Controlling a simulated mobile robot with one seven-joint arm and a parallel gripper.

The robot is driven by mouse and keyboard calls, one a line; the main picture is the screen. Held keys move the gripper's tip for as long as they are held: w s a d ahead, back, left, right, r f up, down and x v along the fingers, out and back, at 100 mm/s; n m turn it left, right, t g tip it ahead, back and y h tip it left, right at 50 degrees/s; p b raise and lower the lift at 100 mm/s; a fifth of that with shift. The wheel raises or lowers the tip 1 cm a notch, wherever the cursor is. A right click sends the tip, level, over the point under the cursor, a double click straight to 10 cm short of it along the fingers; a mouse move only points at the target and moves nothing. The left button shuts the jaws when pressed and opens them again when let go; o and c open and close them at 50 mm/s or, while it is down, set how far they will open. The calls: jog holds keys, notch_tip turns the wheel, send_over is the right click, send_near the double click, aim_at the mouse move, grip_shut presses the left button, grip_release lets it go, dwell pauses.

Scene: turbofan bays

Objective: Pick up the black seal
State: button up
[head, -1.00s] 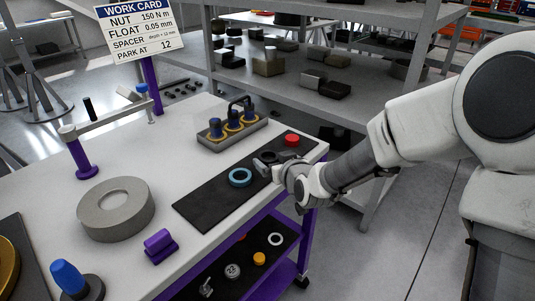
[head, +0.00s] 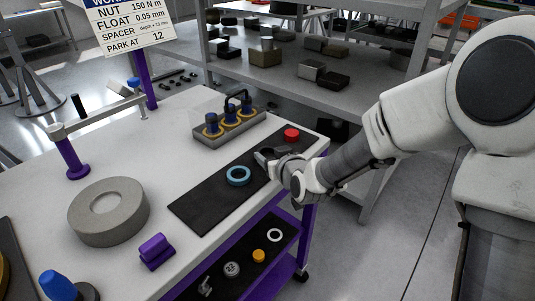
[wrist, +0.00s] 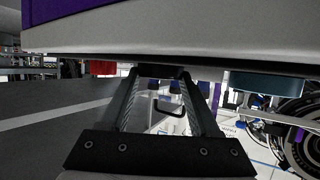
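My gripper (head: 262,157) is low over the far part of the dark mat (head: 200,207), between a blue ring (head: 238,175) and a red cap (head: 291,134). In the wrist view, which is upside down, the two fingers of my gripper (wrist: 162,78) stand apart. A dark, low thing, probably the black seal (wrist: 162,71), shows edge-on between the fingertips. I cannot tell whether the fingers touch it. In the head view the seal is not distinct from the dark mat and my fingers. The blue ring also shows in the wrist view (wrist: 268,85).
A grey holder (head: 228,132) with several blue-topped, yellow-ringed parts stands behind the mat. A big grey ring (head: 109,211) and a purple block (head: 156,251) stand on the white table. A lower shelf holds small parts. Metal shelving (head: 290,65) is behind.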

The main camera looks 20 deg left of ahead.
jog(key=c, duration=0.6)
jog(key=shift+r, duration=0.1)
jog(key=shift+c, duration=0.2)
